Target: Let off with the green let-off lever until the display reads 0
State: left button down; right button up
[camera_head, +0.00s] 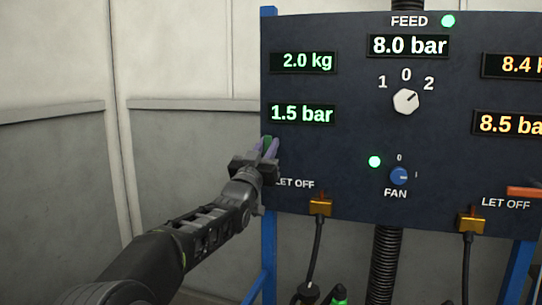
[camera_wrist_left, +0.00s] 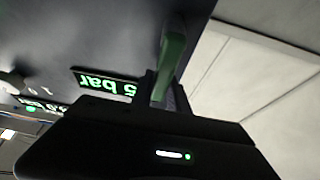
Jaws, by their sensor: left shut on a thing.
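The green let-off lever (camera_wrist_left: 172,58) shows in the left wrist view, running down between my left gripper's fingers. In the head view my left gripper (camera_head: 267,148) is at the panel's left edge, shut on the lever, and only a bit of green shows between the fingers. The display (camera_head: 302,114) just above it reads 1.5 bar in green. The same display shows upside down in the left wrist view (camera_wrist_left: 105,86), partly cut off by the gripper. My right gripper is not in view.
The dark panel (camera_head: 340,150) also carries a 2.0 kg display (camera_head: 304,62), an 8.0 bar FEED display (camera_head: 408,45), a white selector knob (camera_head: 405,101) and a blue FAN knob (camera_head: 399,176). An orange lever (camera_head: 525,191) is at the right. Hoses hang below.

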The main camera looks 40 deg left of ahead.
pick_arm(q)
jog(key=shift+a+n, duration=0.1)
jog(key=shift+n, duration=0.2)
jog(key=c, duration=1.3)
grip_release()
jog(key=shift+s, duration=0.1)
jog(key=shift+b+v, duration=0.95)
jog(key=shift+v, duration=2.85)
